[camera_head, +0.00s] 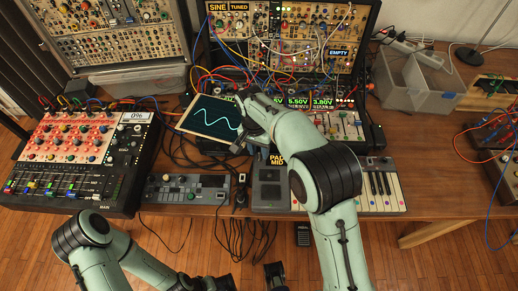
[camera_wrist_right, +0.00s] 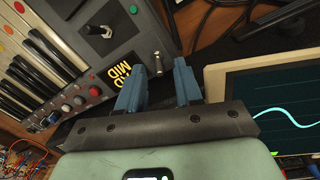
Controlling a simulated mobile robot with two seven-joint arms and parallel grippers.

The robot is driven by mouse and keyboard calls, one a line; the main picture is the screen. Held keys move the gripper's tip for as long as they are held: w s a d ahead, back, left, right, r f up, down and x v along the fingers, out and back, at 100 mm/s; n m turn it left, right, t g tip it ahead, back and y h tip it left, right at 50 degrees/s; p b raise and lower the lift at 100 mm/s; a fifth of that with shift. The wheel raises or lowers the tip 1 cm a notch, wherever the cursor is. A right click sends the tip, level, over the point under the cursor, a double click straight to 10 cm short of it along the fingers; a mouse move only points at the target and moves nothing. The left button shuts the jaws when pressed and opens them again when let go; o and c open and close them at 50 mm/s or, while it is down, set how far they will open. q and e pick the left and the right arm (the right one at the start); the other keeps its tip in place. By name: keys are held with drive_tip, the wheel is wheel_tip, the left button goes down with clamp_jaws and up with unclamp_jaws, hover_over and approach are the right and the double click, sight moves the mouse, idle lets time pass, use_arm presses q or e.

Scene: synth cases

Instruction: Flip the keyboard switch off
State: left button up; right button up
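The keyboard (camera_head: 385,199) lies at the table's front edge; my right arm hides its middle. It fills the upper left of the right wrist view (camera_wrist_right: 70,50), with a yellow-lettered "PAD MID" display (camera_wrist_right: 128,72). A small silver lever (camera_wrist_right: 156,60), probably the switch, shows between my finger ends; I cannot tell its position. My right gripper (camera_wrist_right: 160,68) is open and empty, its two blue fingers apart. In the head view it (camera_head: 238,146) is by the keyboard's back left corner. My left gripper (camera_head: 212,284) is low at the bottom edge, only partly visible.
A tilted screen with a wave (camera_head: 212,117) stands close behind the right gripper. A small grey synth (camera_head: 186,189) lies left of the keyboard, a red mixer (camera_head: 75,150) farther left. Loose cables surround the gripper. A grey bin (camera_head: 415,85) stands at the back right.

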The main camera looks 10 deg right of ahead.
clamp_jaws()
use_arm(q)
drive_tip(key=shift+f, duration=0.1)
